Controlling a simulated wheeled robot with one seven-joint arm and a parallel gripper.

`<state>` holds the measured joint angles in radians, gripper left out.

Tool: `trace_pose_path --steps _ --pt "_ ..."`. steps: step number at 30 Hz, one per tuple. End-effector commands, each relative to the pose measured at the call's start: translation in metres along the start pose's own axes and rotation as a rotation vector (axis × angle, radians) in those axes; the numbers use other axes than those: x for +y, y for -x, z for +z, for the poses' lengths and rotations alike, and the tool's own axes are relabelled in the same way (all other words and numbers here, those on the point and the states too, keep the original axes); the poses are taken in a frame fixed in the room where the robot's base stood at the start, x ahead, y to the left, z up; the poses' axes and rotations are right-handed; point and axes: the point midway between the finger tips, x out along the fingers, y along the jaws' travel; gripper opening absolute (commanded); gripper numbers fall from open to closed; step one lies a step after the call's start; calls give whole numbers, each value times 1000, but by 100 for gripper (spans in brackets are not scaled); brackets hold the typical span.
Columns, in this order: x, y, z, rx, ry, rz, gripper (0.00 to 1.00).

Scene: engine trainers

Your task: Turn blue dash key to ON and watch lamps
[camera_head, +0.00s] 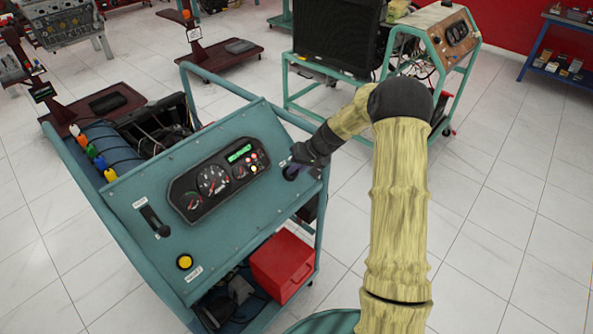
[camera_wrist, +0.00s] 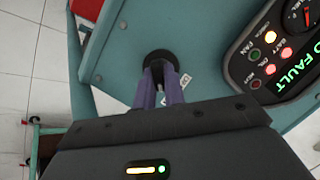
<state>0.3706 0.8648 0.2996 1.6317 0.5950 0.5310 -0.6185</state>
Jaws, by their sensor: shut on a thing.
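The blue-green dash panel (camera_head: 135,188) fills the left of the head view, tilted, with a black gauge cluster on it. Lamps (camera_wrist: 278,54) glow orange and red in the wrist view, with BATT and OIL labels. The green display (camera_head: 239,153) is lit and reads FAULT in part.
A black lever (camera_head: 154,220) and a yellow button (camera_head: 184,262) sit on the panel's left part. A red box (camera_head: 282,267) is on the shelf below. Another engine stand with a wooden panel (camera_head: 440,30) stands behind. The tiled floor on the right is clear.

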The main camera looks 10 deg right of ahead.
Motion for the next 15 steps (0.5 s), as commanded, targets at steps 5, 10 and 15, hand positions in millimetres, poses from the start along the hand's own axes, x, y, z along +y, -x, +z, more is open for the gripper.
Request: trace_pose_path --steps 5,10,15 --pt "0 0 0 1 -11 -4 0" --pt "0 0 0 1 -10 -3 19" --pt "0 0 0 0 -10 -3 33"
